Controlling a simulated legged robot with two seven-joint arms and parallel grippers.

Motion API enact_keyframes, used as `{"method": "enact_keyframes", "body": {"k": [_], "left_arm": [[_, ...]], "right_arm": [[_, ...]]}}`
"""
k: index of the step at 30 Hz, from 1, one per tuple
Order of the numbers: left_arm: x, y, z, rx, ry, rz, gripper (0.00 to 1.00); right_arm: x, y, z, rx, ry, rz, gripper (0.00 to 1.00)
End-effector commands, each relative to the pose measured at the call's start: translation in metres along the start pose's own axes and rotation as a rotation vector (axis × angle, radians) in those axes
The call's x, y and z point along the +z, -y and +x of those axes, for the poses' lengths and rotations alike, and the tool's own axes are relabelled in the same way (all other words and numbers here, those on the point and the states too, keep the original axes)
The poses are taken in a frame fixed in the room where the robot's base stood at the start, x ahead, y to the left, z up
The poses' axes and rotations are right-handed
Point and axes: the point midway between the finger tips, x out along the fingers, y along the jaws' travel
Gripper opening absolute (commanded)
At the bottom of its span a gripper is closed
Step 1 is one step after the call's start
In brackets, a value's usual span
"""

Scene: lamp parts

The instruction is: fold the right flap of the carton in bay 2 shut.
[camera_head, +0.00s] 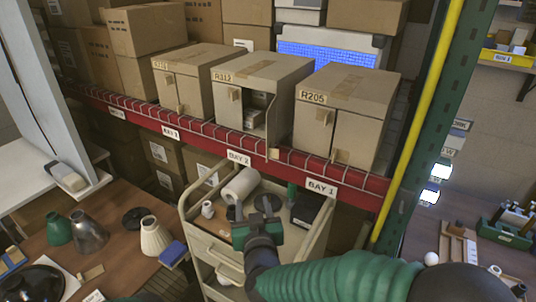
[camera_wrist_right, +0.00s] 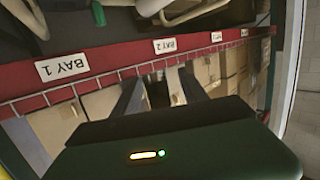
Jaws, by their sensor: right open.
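The bay 2 carton (camera_head: 286,68), marked R312, stands on the shelf between two other cartons. Its left flap (camera_head: 234,106) covers the left half of the front. The right half is open, showing a dark inside and small pale contents (camera_head: 254,117). The right flap (camera_head: 272,122) stands out from the front, seen nearly edge-on. My right gripper (camera_head: 254,207) is open and empty, below the shelf edge and in front of the cart. In the right wrist view, its two fingers (camera_wrist_right: 160,92) point toward the cartons, apart from them. My left gripper is out of view.
Closed cartons stand left (camera_head: 190,75) and right (camera_head: 345,100) of it. A red shelf beam (camera_head: 205,137) with wire mesh runs below them. A cart (camera_head: 205,240) with a white roll (camera_head: 240,185) stands under it. A green post (camera_head: 432,125) rises at the right.

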Motion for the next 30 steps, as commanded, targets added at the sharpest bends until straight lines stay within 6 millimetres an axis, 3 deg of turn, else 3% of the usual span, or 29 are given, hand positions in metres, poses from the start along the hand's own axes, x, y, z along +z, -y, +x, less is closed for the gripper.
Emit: {"method": "enact_keyframes", "body": {"k": [3,5,9,13,17,30], "left_arm": [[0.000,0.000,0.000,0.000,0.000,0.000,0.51],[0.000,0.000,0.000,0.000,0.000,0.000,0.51],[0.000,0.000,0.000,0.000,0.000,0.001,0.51],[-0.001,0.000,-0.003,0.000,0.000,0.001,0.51],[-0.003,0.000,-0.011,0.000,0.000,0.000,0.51],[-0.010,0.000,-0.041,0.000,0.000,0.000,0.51]], "right_arm": [[-0.035,0.008,-0.006,0.159,-0.127,0.040,0.51],[-0.044,0.005,-0.013,0.241,-0.154,0.050,0.51],[-0.051,-0.001,-0.025,0.362,-0.166,0.054,0.51],[-0.054,-0.005,-0.019,0.385,-0.165,0.053,0.51],[-0.059,-0.015,0.003,0.386,-0.165,0.053,0.51],[-0.077,-0.057,0.103,0.383,-0.168,0.054,0.51]]}}
